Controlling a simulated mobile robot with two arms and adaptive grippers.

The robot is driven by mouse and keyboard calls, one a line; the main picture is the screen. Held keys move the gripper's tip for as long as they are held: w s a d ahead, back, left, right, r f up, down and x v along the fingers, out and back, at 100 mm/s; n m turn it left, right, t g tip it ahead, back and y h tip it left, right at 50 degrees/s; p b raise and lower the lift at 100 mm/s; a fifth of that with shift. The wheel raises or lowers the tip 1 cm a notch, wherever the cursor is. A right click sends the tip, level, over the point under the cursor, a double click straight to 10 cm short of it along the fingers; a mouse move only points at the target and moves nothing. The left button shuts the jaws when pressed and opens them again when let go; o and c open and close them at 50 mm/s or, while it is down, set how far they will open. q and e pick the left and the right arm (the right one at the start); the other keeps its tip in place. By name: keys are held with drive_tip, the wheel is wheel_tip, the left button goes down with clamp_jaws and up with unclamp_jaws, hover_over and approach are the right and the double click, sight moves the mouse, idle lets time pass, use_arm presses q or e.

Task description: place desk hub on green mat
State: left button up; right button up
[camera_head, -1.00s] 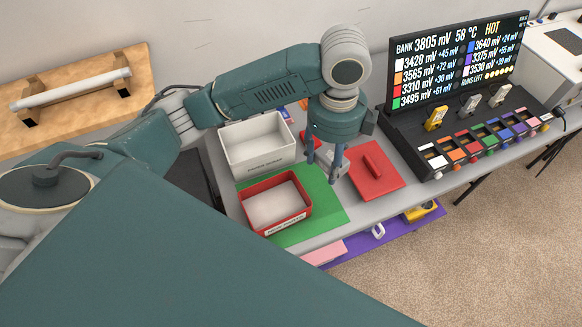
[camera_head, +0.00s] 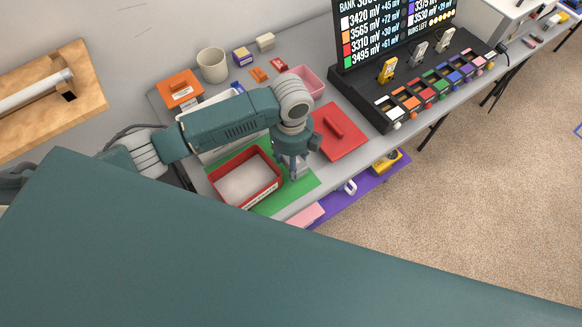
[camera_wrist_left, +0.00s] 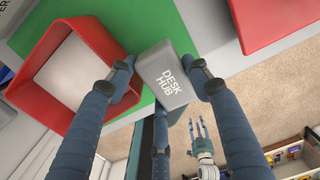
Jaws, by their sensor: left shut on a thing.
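The desk hub (camera_wrist_left: 165,82) is a grey block with "DESK HUB" written on it. My left gripper (camera_head: 298,175) is shut on it, with dark blue fingers on both sides in the left wrist view (camera_wrist_left: 163,75). In the head view the fingers are over the right part of the green mat (camera_head: 272,204), beside the red-rimmed tray (camera_head: 222,200). The mat also shows behind the hub in the wrist view (camera_wrist_left: 136,48). I cannot tell whether the hub touches the mat.
A red lid (camera_head: 350,143) with a handle lies right of the mat. A white box is partly hidden behind my arm. A pink tray (camera_head: 306,80), a mug (camera_head: 212,65) and an orange box (camera_head: 179,89) stand farther back. The slotted rack (camera_head: 432,88) and screen are at right.

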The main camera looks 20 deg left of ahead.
use_arm(q)
drive_tip(key=shift+f, duration=2.4)
drive_tip(key=shift+f, duration=0.1)
drive_tip(key=o, duration=1.2)
wheel_tip(320, 180, up, 12)
drive_tip(key=shift+r+b, duration=0.15)
drive_tip(key=shift+b, duration=0.2)
